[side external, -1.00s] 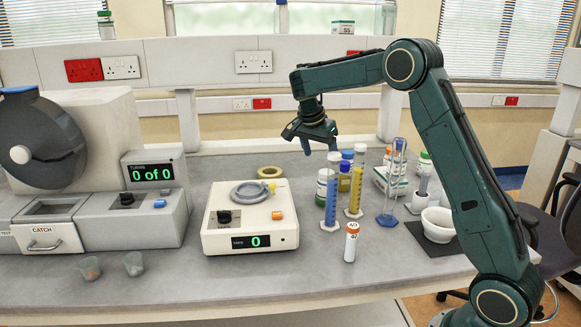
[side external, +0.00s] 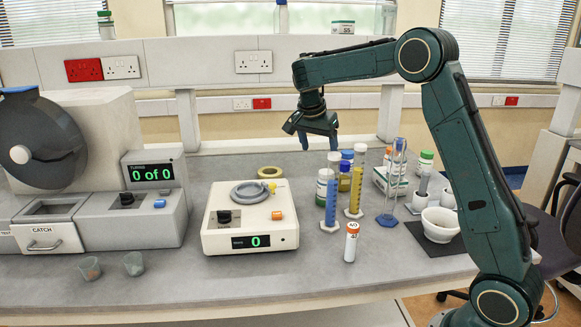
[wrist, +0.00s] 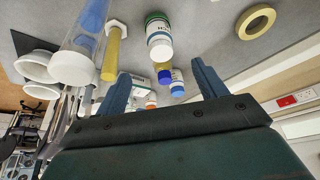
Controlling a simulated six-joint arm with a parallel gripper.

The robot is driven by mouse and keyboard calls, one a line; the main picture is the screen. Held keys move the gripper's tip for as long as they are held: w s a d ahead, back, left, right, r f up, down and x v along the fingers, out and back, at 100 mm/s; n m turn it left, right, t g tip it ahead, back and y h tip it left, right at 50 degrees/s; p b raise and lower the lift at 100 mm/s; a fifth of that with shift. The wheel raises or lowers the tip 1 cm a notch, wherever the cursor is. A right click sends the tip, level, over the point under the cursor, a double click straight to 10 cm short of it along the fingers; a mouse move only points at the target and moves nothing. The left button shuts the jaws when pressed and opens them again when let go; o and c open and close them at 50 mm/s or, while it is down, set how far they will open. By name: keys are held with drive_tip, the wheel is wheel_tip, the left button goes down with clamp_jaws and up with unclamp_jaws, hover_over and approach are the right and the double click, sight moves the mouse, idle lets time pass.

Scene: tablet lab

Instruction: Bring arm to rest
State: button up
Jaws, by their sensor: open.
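My gripper (side external: 319,143) hangs from my raised arm above the back of the bench in the side external view. Its jaws are open and empty, and they point down. In the wrist view both fingers (wrist: 160,88) stand apart, with bottles showing beyond them. A white bottle with a green band (wrist: 158,38) and a blue-capped bottle (wrist: 177,84) lie in that gap as seen by the camera. The gripper appears to touch nothing.
A cluster of bottles and the blue (side external: 330,205) and yellow (side external: 355,190) cylinders stand below and right of my gripper. An orange-capped vial (side external: 351,242) stands in front. The balance (side external: 250,235), tablet machine (side external: 100,225) and mortar (side external: 440,225) flank them. The front bench is mostly clear.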

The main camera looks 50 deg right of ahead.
drive_tip(key=s+a+r+n+t+y, duration=0.1)
drive_tip(key=s+a+r+n+t, duration=0.2)
drive_tip(key=s+a+r+n, duration=0.7)
drive_tip(key=s+a+f+n+y, duration=0.1)
drive_tip(key=s+a+f+n, duration=0.1)
drive_tip(key=s, duration=0.4)
drive_tip(key=s+a+f+n+t+y, duration=0.1)
drive_tip(key=s+a+f+n, duration=0.1)
drive_tip(key=s+a, duration=0.3)
drive_tip(key=s+a+f+n+t+y, duration=0.1)
drive_tip(key=s+a+f+n, duration=0.1)
drive_tip(key=s, duration=0.7)
drive_tip(key=shift+a+f+n, duration=0.4)
drive_tip(key=shift+a+f, duration=0.1)
drive_tip(key=shift+a, duration=0.6)
